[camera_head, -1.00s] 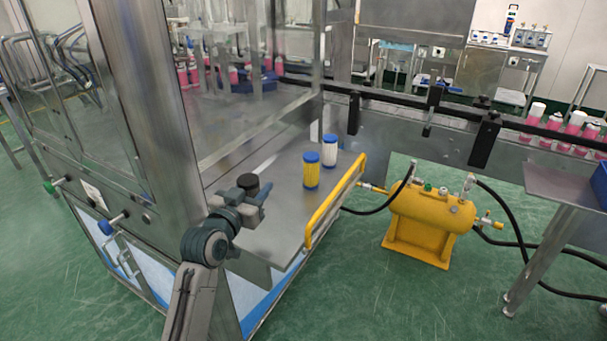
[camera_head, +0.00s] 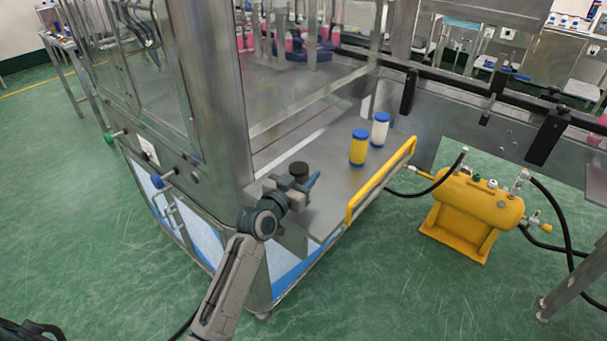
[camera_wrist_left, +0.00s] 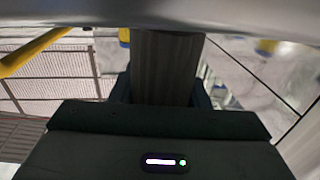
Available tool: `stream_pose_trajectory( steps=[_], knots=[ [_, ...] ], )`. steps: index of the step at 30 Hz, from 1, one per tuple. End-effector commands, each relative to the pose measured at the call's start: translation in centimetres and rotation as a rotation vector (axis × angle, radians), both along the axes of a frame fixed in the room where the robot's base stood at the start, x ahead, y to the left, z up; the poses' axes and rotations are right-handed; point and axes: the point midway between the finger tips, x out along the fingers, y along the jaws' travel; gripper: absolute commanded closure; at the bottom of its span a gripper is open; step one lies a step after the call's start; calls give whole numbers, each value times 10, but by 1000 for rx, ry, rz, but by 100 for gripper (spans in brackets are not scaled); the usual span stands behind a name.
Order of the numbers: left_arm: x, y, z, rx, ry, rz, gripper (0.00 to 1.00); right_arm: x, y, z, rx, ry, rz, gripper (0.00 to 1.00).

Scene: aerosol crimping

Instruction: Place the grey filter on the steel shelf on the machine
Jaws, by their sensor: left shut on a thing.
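The grey filter shows its dark round cap (camera_head: 299,169) in the head view; the rest of it is mostly hidden by my left gripper (camera_head: 297,187). In the left wrist view its ribbed grey body (camera_wrist_left: 165,70) stands between the jaws. My left gripper is shut on it, at the near-left part of the steel shelf (camera_head: 335,190) on the machine. A yellow filter (camera_head: 358,149) and a white filter (camera_head: 379,131), both with blue caps, stand upright further back on the shelf. I cannot tell whether the grey filter touches the shelf. My right gripper is not in view.
A yellow rail (camera_head: 380,180) runs along the shelf's right edge. A steel machine post (camera_head: 215,90) rises left of the gripper. A yellow tank (camera_head: 473,205) with black hoses stands on the floor to the right. The shelf between the gripper and the yellow filter is clear.

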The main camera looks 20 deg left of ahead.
Motion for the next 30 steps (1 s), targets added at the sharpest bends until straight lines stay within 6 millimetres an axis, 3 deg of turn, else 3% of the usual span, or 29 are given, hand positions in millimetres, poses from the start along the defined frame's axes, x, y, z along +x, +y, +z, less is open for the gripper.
stream_pose_trajectory(
  steps=[8, 9, 12, 23, 30],
  knots=[
    [0, 0, -4, 0, -1, 0, 82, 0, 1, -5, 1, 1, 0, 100],
    [0, 0, -2, 0, -1, 0, 50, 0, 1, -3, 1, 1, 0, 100],
    [0, 0, -2, -1, -1, 0, 36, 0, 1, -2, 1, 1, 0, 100],
    [-2, 1, 1, 0, 0, 0, 36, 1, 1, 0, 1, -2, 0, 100],
    [-47, 11, -2, 3, -1, 0, 36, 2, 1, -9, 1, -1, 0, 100]
  ],
)
